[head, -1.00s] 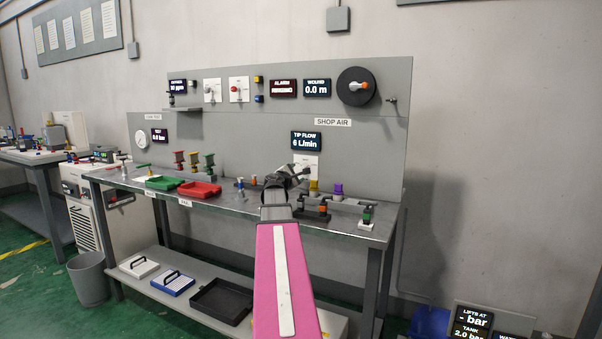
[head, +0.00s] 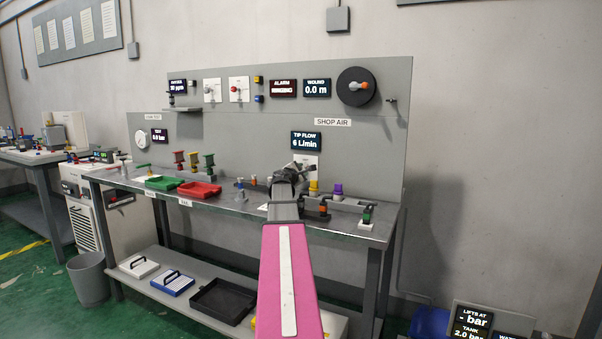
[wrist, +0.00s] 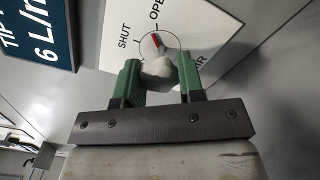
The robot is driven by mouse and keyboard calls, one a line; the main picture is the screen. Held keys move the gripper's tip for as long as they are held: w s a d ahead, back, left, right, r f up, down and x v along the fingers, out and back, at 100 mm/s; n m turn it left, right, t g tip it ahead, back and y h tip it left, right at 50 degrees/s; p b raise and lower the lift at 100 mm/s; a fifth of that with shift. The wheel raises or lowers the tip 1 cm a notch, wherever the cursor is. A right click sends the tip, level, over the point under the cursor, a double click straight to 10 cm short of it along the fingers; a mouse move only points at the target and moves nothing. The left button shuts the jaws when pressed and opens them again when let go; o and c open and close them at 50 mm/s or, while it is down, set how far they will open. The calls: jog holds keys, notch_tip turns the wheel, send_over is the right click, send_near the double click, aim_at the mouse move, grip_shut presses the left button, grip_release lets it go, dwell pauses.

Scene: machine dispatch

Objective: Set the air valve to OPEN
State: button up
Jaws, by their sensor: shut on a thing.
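The air valve is a pale grey knob (wrist: 158,73) with a red pointer on a white plate (wrist: 205,28) marked SHUT, OPEN and AIR, the last partly covered. The red pointer lies between the SHUT and OPEN labels, nearer OPEN; I cannot tell whether it is exactly on the mark. My gripper (wrist: 160,78) is shut on the knob, one green finger on each side. In the head view the white plate (head: 312,160) shows below the TIP FLOW display, and my wrist hides the knob.
The TIP FLOW display (head: 306,141) reads 6 L/min. Below my arm runs the bench (head: 235,207), with coloured fittings right of my wrist (head: 325,208) and a red tray (head: 199,190) to the left. A black reel (head: 358,87) hangs upper right.

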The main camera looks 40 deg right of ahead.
jog(key=shift+m, duration=1.5)
jog(key=o, duration=0.9)
jog(key=shift+a, duration=0.1)
jog(key=v, duration=1)
jog(key=shift+s+a, duration=0.15)
jog(key=shift+s, duration=0.05)
jog(key=shift+a, duration=0.1)
